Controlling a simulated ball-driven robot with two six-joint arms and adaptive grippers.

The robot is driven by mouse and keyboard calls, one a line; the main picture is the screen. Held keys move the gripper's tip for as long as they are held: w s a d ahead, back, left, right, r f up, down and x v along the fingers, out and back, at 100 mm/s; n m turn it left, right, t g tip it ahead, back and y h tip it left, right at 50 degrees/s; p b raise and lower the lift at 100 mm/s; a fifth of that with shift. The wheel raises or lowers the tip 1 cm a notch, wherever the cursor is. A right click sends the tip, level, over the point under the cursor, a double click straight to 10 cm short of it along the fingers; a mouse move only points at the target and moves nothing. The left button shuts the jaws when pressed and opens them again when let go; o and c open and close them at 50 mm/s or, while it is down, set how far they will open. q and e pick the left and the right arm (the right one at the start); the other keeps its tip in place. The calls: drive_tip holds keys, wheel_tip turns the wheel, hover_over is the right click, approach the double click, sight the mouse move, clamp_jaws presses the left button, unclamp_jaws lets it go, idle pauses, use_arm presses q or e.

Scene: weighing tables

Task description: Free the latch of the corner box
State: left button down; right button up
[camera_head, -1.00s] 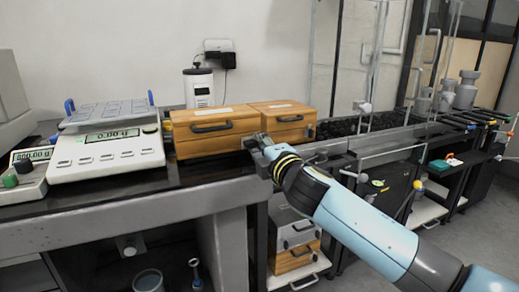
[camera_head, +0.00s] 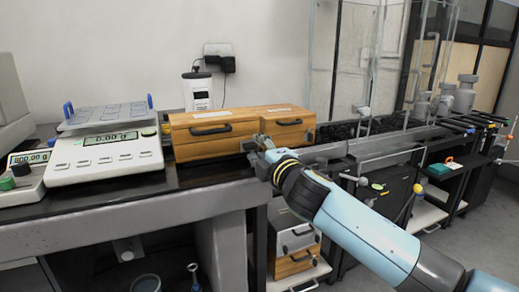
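Two wooden boxes with dark front handles stand side by side on the dark bench, a left box (camera_head: 195,147) and a right box (camera_head: 309,123). I cannot tell which is the corner box, and no latch can be made out. My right gripper (camera_head: 252,146) is low in front of the boxes, near where their fronts meet. It overlaps the lower front edge in the picture, and I cannot tell whether it touches. Its fingers are too small to read. My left gripper is not in view.
A white balance (camera_head: 105,160) stands left of the boxes, with another instrument (camera_head: 22,180) at the far left. A white canister (camera_head: 197,91) stands behind. Clear upright panels (camera_head: 350,60) rise to the right. Grey bottles (camera_head: 465,95) stand farther right.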

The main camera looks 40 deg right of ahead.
drive_tip(key=v, duration=1.2)
idle(0.4)
